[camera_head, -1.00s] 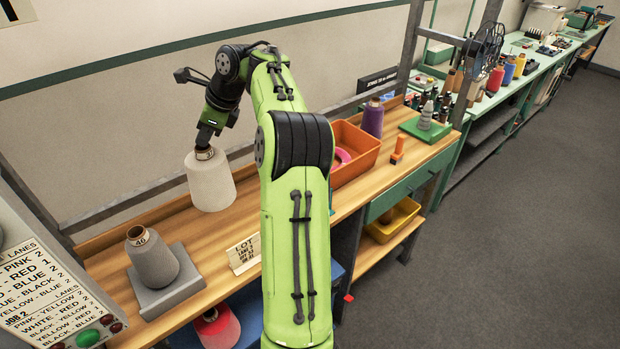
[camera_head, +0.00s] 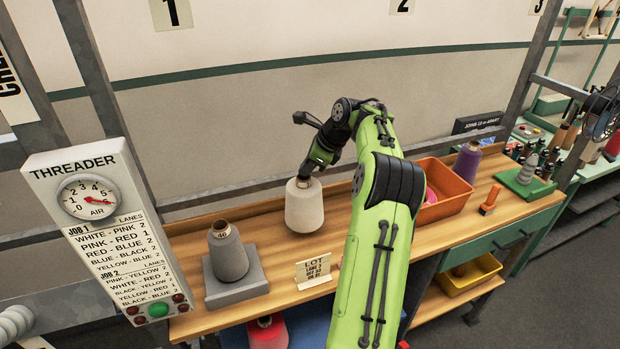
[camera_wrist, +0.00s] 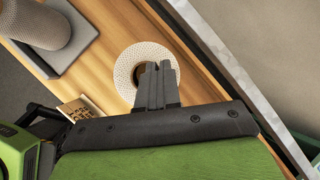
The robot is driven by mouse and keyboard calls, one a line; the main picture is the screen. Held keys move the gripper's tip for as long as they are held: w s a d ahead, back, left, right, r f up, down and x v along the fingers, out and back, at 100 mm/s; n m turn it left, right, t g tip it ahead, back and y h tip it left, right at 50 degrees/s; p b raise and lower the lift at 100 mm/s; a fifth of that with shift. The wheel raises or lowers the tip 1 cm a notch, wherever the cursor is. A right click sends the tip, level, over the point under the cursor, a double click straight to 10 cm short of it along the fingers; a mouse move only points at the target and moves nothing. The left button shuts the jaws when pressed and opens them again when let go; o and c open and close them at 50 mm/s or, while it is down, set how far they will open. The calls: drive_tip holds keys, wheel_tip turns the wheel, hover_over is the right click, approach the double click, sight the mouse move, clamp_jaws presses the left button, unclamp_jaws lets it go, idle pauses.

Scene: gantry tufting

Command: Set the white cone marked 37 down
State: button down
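The white cone (camera_head: 305,206) is upright over the wooden bench, with its brown core on top. I cannot read its number. Its base is at or very close to the bench top; I cannot tell whether it touches. My gripper (camera_head: 308,178) points down at the core, fingers close together on it. In the wrist view the cone (camera_wrist: 126,80) is seen from above, and the gripper fingers (camera_wrist: 157,84) cover part of the brown core.
A grey cone (camera_head: 229,252) marked 40 stands on a grey block (camera_head: 237,287) to the left. A LOT card (camera_head: 314,271) stands in front. An orange bin (camera_head: 446,198) and purple cone (camera_head: 467,161) are to the right. The threader panel (camera_head: 103,233) is at far left.

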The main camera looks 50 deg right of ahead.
drive_tip(key=shift+f, duration=1.2)
drive_tip(key=c, duration=1.3)
unclamp_jaws()
drive_tip(key=shift+c, duration=0.2)
